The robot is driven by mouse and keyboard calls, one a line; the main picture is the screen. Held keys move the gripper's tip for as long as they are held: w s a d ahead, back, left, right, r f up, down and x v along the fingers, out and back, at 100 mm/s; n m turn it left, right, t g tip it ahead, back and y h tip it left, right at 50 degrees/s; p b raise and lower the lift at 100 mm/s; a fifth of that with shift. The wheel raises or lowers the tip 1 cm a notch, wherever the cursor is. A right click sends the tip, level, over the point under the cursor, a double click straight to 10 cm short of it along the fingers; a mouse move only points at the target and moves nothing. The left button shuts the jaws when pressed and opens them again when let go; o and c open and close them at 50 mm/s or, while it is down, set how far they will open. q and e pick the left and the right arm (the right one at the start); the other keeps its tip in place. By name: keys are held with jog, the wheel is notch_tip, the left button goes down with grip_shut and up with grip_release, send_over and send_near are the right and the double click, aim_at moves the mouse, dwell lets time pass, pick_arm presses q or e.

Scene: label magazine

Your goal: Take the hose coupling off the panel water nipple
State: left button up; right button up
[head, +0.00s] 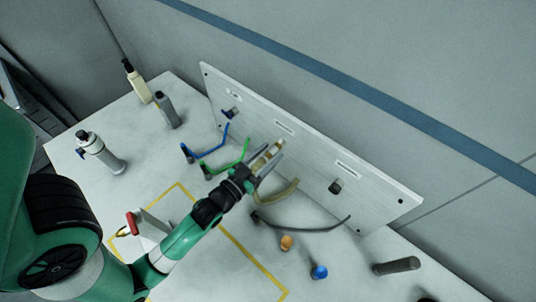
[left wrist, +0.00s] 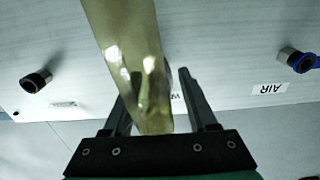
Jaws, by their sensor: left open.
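The metal panel (head: 310,150) stands at a slant along the back of the table. A brass-coloured hose coupling (head: 267,153) sits at its middle, below the middle label, with a yellowish hose (head: 287,193) curving down from it. My left gripper (head: 268,160) is open at the coupling, with a finger on each side. In the left wrist view, the shiny yellowish hose and coupling (left wrist: 148,85) pass between the spread fingers of my left gripper (left wrist: 158,95). They hide most of the label behind, and the water nipple is hidden. My right gripper is not in view.
A blue-ringed air nipple (left wrist: 300,62) and a dark nipple (left wrist: 36,81) flank the middle. Blue (head: 210,150) and green (head: 232,162) hoses and a dark hose (head: 305,228) are near the panel.

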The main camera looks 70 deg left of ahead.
aim_at(254, 169)
pick_arm(q)
jog(key=shift+c, duration=0.2)
dwell(0.6)
grip_shut()
jog(key=shift+s, duration=0.1)
jog(key=shift+b+v, duration=0.45)
jog(key=shift+v, duration=0.95)
jog(key=shift+b+v, duration=0.55)
jog(key=shift+v, duration=0.45)
jog(key=shift+s+d, duration=0.3)
jog(key=shift+s, duration=0.15)
